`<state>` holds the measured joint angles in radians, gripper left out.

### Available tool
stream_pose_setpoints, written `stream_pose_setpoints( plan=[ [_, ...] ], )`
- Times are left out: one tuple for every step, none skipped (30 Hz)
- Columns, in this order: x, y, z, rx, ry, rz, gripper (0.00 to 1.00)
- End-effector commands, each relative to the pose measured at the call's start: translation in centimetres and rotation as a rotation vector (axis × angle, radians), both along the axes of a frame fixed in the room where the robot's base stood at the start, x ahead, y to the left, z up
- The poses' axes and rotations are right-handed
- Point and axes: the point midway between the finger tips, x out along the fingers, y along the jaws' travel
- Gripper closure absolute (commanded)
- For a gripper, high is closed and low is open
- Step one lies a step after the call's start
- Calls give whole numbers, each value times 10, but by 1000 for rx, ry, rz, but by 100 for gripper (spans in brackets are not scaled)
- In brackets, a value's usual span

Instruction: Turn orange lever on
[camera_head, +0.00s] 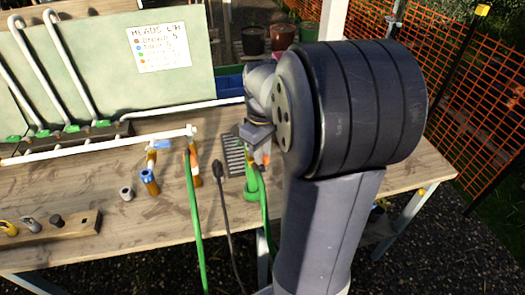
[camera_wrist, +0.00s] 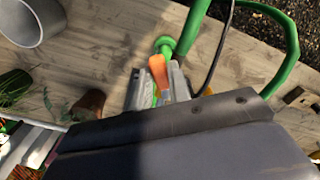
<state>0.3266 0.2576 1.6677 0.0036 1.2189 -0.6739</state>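The orange lever (camera_wrist: 158,72) shows in the middle of the wrist view, just below a green round fitting (camera_wrist: 165,46) that joins a green hose (camera_wrist: 191,25). In the head view a small orange part of the lever (camera_head: 262,158) shows beside my arm, above the green fitting (camera_head: 252,184). My gripper (camera_wrist: 160,84) has pale grey fingers around the lever, one on each side. Whether they touch it is not clear. In the head view my wrist and arm hide most of the gripper. The lower part of the wrist view is blocked by my own dark wrist body.
A blue-handled valve (camera_head: 149,177), a white pipe (camera_head: 100,146) and a green hose (camera_head: 193,210) lie left of my gripper on the wooden table (camera_head: 150,225). A pale board (camera_head: 110,65) stands behind. Orange netting (camera_head: 470,90) is at right.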

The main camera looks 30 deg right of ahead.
Motion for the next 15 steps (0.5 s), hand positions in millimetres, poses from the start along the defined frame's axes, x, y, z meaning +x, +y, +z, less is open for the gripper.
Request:
stream_pose_setpoints(
  plan=[
    [0,0,0,0,0,0,86],
    [0,0,0,0,0,0,88],
    [0,0,0,0,0,0,91],
    [0,0,0,0,0,0,94],
    [0,0,0,0,0,0,96],
    [0,0,0,0,0,0,99],
    [0,0,0,0,0,0,100],
    [0,0,0,0,0,0,100],
    [0,0,0,0,0,0,100],
    [0,0,0,0,0,0,100],
    [0,0,0,0,0,1,100],
    [0,0,0,0,0,2,100],
    [0,0,0,0,0,5,100],
    [0,0,0,0,0,8,100],
    [0,-1,0,0,0,14,100]
  ],
)
